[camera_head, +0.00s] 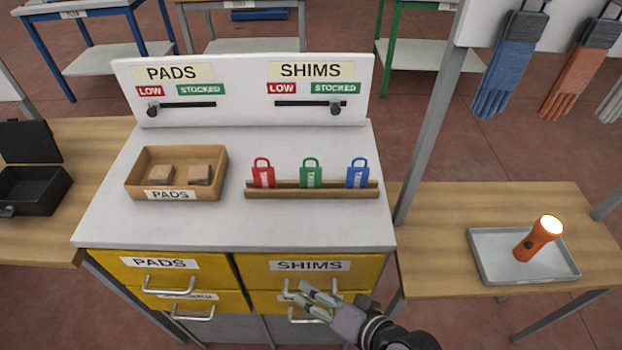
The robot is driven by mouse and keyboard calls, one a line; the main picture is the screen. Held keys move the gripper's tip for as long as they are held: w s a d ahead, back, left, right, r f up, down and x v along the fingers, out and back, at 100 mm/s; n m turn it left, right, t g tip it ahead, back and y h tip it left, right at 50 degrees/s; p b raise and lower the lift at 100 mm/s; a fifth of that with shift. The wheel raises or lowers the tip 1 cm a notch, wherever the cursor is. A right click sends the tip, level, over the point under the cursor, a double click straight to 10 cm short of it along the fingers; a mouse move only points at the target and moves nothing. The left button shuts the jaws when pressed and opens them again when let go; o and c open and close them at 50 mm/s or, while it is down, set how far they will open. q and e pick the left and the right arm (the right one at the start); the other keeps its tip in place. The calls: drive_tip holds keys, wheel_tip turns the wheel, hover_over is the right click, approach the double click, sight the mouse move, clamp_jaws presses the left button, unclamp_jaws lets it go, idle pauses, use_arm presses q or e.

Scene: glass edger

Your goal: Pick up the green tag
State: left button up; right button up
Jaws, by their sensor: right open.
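The green tag (311,173) stands upright in a wooden rack (350,194) on the grey cabinet top, between a red tag (263,173) and a blue tag (358,173). Its lower edge is hidden by the rack's front rail. My right gripper (294,292) is open and empty. It is in front of the SHIMS drawers, nearer than the rack and apart from the green tag. My left gripper is not in view.
A wooden PADS box (135,185) with two blocks stands left of the rack. A sign panel (243,105) with sliders rises behind. A metal tray (490,272) with an orange flashlight (530,245) is on the right table. The cabinet top (250,228) before the rack is clear.

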drive_tip(key=w+a+r+m+t+y, duration=0.1)
drive_tip(key=a+r+m+t+y, duration=0.1)
drive_tip(key=a+r+m+t, duration=0.35)
drive_tip(key=w+a+r+m+t+y, duration=0.1)
drive_tip(key=w+a+r+m+t, duration=0.1)
drive_tip(key=r+m, duration=0.65)
drive_tip(key=m+t+h, duration=0.2)
drive_tip(key=m+h, duration=0.9)
drive_tip(key=m, duration=0.9)
approach(311, 179)
drive_tip(key=w+p, duration=0.4)
drive_tip(key=p, duration=0.1)
drive_tip(key=shift+w+a+r, duration=0.1)
drive_tip(key=shift+a+r, duration=0.05)
drive_tip(key=shift+a, duration=0.05)
drive_tip(key=shift+w, duration=0.6)
drive_tip(key=w+p, duration=0.2)
drive_tip(key=w, duration=0.2)
drive_tip(key=shift+w+d+p, duration=0.25)
drive_tip(key=shift+w+p, duration=0.1)
drive_tip(key=shift+p, duration=0.05)
drive_tip(key=shift+w+f, duration=0.25)
drive_tip(key=shift+w, duration=0.05)
